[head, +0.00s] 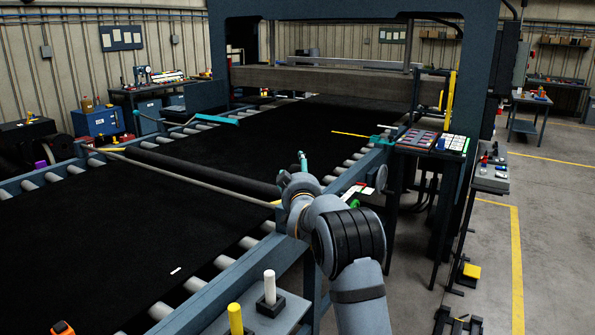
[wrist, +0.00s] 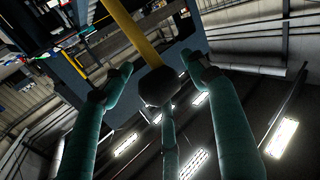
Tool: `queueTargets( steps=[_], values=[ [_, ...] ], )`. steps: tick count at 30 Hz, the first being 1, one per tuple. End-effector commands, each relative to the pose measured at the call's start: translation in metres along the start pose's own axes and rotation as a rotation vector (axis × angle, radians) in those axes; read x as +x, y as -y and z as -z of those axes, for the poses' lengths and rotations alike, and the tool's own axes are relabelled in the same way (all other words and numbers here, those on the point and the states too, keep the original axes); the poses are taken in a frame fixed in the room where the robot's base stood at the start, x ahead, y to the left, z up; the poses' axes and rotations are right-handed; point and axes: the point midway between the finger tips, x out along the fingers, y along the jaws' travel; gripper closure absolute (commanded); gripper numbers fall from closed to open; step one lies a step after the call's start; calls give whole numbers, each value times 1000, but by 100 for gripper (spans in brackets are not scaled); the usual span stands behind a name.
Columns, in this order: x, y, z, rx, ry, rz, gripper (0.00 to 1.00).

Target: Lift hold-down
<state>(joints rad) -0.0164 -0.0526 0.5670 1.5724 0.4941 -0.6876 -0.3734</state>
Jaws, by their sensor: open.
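A long grey bar (head: 200,181) with yellow at both ends spans the black belt (head: 75,245) at a low slant; it looks like the hold-down and appears down. A thick dark roller (head: 215,173) lies just behind it. My gripper (head: 303,158) shows its teal fingertips above my arm, near the bar's right end in the picture, with no visible contact. In the wrist view, the teal fingers (wrist: 160,85) are spread apart with nothing clasped. A yellow strip shows beyond them; I cannot tell what it belongs to.
The blue press frame (head: 458,130) with its grey beam (head: 320,80) stands behind. A rail with rollers (head: 215,265) edges the belt. A side shelf (head: 255,315) holds a yellow and a white peg. A control panel (head: 432,142) stands at right; floor beyond is mostly clear.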

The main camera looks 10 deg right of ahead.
Motion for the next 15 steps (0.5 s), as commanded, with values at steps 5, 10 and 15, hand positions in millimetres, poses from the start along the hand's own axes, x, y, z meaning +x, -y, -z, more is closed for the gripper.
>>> queueTargets(
  steps=[5,10,15],
  values=[
    [0,0,0,0,0,0,49],
    [0,0,0,0,0,0,59],
    [0,0,0,0,0,0,69]
  ],
)
